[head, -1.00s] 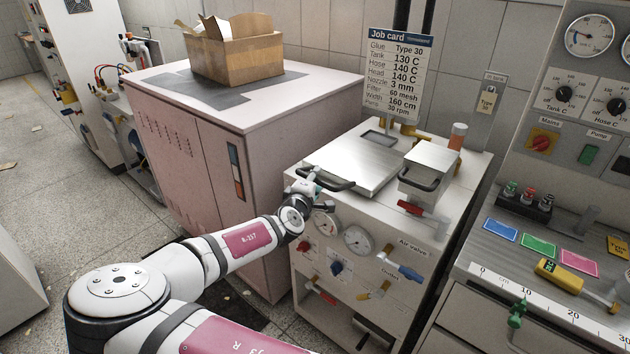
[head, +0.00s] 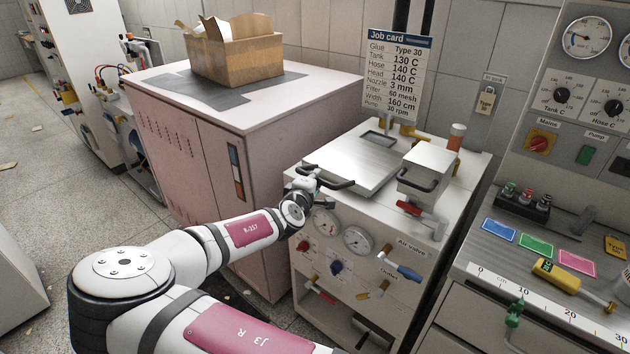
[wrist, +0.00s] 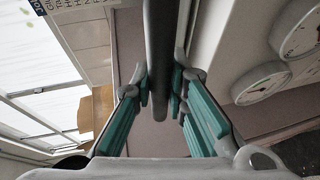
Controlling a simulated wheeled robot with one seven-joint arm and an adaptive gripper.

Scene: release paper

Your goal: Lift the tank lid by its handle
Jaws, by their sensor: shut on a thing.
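The tank lid (head: 352,161) is a broad flat metal plate on top of the white glue machine. It looks flat and seated. Its dark curved handle (head: 339,184) runs along the lid's front edge. My gripper (head: 311,174) is at the left end of this handle, in front of the lid. In the wrist view, the handle is a dark bar (wrist: 159,45) between the teal finger pads of my gripper (wrist: 161,92), which is shut on it. The lid's plate is not clearly visible in the wrist view.
A smaller metal box with its own dark handle (head: 417,183) stands right of the lid. A red-handled valve (head: 424,213) and gauges (head: 357,240) are on the front. The pink cabinet (head: 240,130) stands close on the left. The job card (head: 396,80) hangs behind.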

